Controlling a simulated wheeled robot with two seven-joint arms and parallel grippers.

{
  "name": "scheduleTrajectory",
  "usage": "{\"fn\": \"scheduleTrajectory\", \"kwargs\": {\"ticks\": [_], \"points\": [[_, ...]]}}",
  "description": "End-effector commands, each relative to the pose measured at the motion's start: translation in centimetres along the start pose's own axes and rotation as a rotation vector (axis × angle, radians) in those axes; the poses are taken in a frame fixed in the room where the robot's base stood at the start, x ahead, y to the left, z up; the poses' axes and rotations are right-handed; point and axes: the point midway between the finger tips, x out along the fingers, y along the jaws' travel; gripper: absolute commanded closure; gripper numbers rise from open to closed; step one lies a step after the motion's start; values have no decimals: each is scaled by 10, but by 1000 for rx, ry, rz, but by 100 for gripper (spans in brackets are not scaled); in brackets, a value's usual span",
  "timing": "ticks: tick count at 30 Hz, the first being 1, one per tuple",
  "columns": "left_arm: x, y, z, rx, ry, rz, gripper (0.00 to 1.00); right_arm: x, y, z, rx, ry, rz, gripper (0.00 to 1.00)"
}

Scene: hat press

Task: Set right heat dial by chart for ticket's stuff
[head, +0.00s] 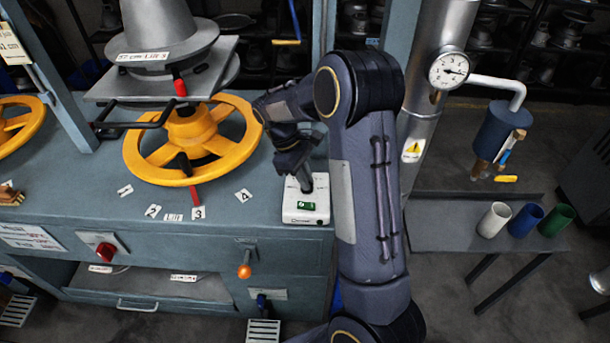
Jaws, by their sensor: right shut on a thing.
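My right gripper (301,172) reaches down over a small white box (306,207) with a green display, at the right end of the grey-blue bench. It is shut on a grey upright piece at the top of the box, partly hidden by the fingers. A red knob (105,249) on a pale plate sits on the bench front at the left. I cannot tell which part is the right heat dial. A white printed sheet (30,237) on the bench front and a tag (14,50) at the top left are too small to read fully. My left gripper is out of view.
A yellow handwheel (140,167) stands below a grey hat form (168,28), with number cards in front. An orange-tipped lever (244,271) projects from the bench front. White, blue and green cups (525,220) stand on the right shelf. A gauge (449,70) is on the pipe.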

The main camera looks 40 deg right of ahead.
Motion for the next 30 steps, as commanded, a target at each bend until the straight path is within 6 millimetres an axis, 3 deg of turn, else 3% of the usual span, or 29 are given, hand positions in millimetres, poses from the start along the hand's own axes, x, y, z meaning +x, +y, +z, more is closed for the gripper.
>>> {"fn": "scheduleTrajectory", "kwargs": {"ticks": [30], "points": [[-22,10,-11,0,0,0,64,0,6,3,865,2,-357,100]]}}
